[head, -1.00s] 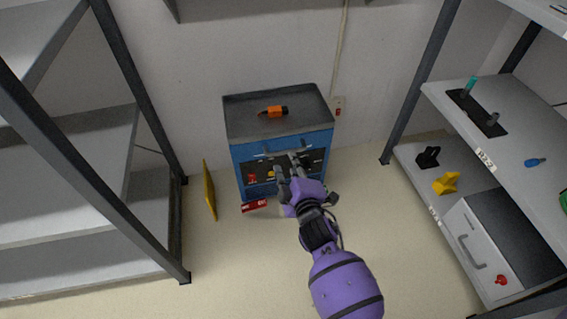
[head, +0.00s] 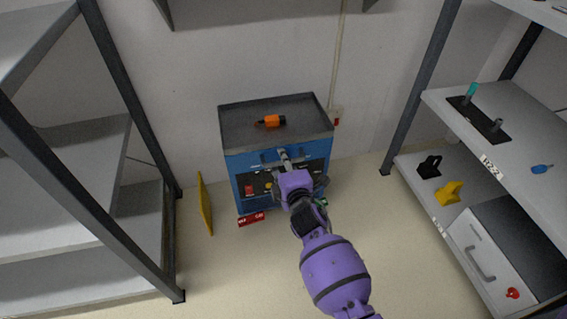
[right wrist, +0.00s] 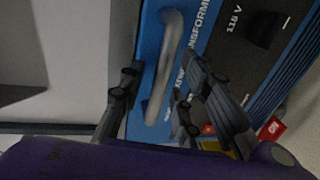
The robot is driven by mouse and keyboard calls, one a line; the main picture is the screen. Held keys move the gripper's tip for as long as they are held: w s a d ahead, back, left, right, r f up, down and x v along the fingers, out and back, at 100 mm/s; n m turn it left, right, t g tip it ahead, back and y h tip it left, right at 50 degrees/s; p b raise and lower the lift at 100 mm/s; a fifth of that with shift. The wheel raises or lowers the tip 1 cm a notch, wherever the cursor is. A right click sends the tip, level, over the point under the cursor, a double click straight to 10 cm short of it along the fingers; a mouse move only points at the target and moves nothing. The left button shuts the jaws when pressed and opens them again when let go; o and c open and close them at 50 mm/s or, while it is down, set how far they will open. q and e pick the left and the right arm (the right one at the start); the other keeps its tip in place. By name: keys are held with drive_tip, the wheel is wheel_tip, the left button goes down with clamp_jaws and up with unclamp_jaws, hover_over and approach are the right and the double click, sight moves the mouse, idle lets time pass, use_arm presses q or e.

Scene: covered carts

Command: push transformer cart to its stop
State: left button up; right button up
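The transformer cart is a blue cabinet (head: 240,166) with a grey top, standing close to the back wall. Its dark front panel carries coloured knobs. In the right wrist view, its grey bar handle (right wrist: 168,60) runs down the blue face beside the words "TRANSFORMER" and "115 V". My right gripper (head: 287,162) is at the cart's front, by the handle. In the right wrist view, its fingers (right wrist: 160,100) are apart, on both sides of the handle; contact is unclear. My arm hides part of the front. My left gripper is out of view.
An orange tool (head: 271,121) lies on the cart top. A red floor sign (head: 251,219) lies at the cart's front left. A yellow panel (head: 205,204) stands left of it. Shelving racks stand left (head: 130,220) and right (head: 470,135).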

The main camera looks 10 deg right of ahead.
clamp_jaws()
idle(0.3)
